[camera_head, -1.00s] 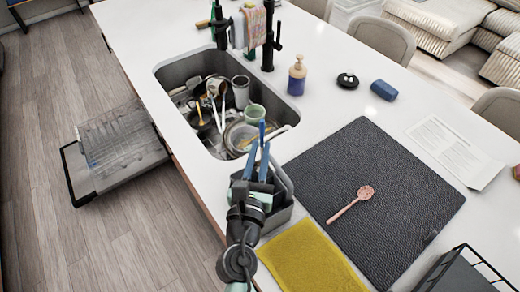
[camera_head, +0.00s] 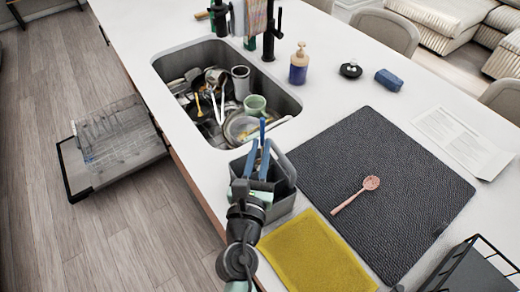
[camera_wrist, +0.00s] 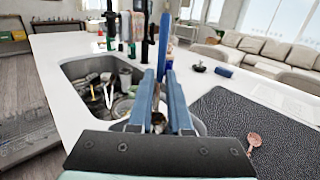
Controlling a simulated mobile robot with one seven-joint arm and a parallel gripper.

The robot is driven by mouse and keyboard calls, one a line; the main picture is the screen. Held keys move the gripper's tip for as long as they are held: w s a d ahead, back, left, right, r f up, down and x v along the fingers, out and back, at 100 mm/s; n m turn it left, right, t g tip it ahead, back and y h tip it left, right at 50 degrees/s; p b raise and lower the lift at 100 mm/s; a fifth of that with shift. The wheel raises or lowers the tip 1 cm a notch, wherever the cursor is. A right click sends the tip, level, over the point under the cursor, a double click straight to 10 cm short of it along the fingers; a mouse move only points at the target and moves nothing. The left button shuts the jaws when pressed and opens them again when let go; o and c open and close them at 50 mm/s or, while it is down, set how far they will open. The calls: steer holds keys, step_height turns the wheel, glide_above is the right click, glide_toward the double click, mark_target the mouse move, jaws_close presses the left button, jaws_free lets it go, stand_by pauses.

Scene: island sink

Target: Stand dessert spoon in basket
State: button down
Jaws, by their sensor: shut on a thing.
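My gripper (camera_head: 259,148) shows in the head view with its two blue fingers upright over the grey basket (camera_head: 286,198) at the counter's sink-side edge. The fingers are closed on a slim blue thing, seemingly the dessert spoon (camera_head: 262,128), whose blue end sticks up above the fingertips. In the wrist view the fingers (camera_wrist: 163,82) flank this blue handle (camera_wrist: 164,40). A small shiny part, perhaps its bowl, shows low between them. The spoon's lower part is mostly hidden, and I cannot tell whether it touches the basket.
The sink (camera_head: 160,75) behind the basket holds several dishes and utensils. A dark mat (camera_head: 385,170) bears a pink slotted spoon (camera_head: 357,194). A yellow cloth (camera_head: 315,255) lies in front of the basket. A black wire rack (camera_head: 470,268) stands front right. A dishwasher rack (camera_head: 115,150) is pulled out at left.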

step_height(320, 180, down, 9)
steer(key=b, duration=0.7)
steer(key=shift+b, duration=0.4)
steer(key=c, duration=0.8)
jaws_free()
steer(key=shift+o, duration=0.2)
steer(key=s+a+b, duration=0.2)
steer(key=s+b, duration=0.1)
steer(key=s, duration=0.9)
steer(key=shift+s, duration=0.4)
